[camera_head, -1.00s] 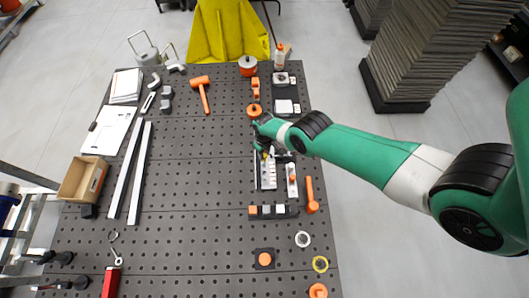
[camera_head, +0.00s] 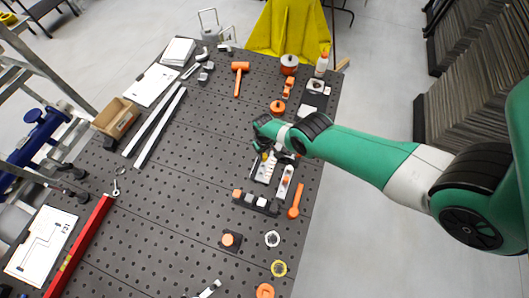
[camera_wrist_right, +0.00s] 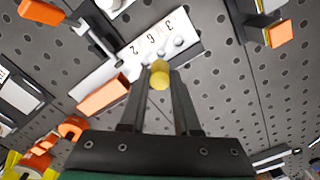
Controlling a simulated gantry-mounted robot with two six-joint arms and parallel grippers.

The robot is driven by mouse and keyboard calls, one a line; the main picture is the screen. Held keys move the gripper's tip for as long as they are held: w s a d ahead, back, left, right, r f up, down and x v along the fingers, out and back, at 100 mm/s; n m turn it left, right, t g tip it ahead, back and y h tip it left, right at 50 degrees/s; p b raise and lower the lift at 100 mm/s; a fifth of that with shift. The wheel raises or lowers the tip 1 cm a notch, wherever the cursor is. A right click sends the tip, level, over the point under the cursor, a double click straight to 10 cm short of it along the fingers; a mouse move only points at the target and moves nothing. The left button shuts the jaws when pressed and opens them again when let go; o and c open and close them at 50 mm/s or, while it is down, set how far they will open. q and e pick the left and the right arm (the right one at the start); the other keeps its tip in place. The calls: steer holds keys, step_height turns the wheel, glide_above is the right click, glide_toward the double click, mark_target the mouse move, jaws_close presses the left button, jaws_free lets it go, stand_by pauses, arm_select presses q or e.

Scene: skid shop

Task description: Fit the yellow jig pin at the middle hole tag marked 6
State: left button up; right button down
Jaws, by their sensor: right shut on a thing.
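My right gripper (camera_wrist_right: 160,85) is shut on the yellow jig pin (camera_wrist_right: 159,75), whose rounded yellow end shows between the fingertips. In the head view, the right gripper (camera_head: 266,152) is over the right part of the dark perforated table, with a speck of yellow under it. A light plate (camera_wrist_right: 193,46) with tags 3, 6 and 2 lies just beyond the pin in the wrist view. The tag marked 6 (camera_wrist_right: 151,38) is the middle one. Small round features sit beside the tags. The pin appears apart from them; its lower end cannot be made out. My left gripper is not in view.
An orange block (camera_wrist_right: 104,96) lies close left of the fingers in the wrist view. In the head view, an orange-handled tool (camera_head: 296,201) and a dark block row (camera_head: 256,203) lie near the gripper. The table's middle is clear.

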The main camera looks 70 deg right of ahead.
mark_target(264, 158)
steer(key=shift+r, duration=0.2)
steer(key=shift+w+f, duration=0.2)
steer(key=shift+f+b, duration=1.6)
steer(key=shift+b, duration=0.1)
steer(key=shift+f, duration=0.15)
steer(key=shift+f+b, duration=0.25)
steer(key=shift+b, duration=0.2)
steer(key=shift+f+b, duration=1.45)
steer(key=shift+f, duration=0.1)
steer(key=shift+c, duration=1.5)
jaws_free()
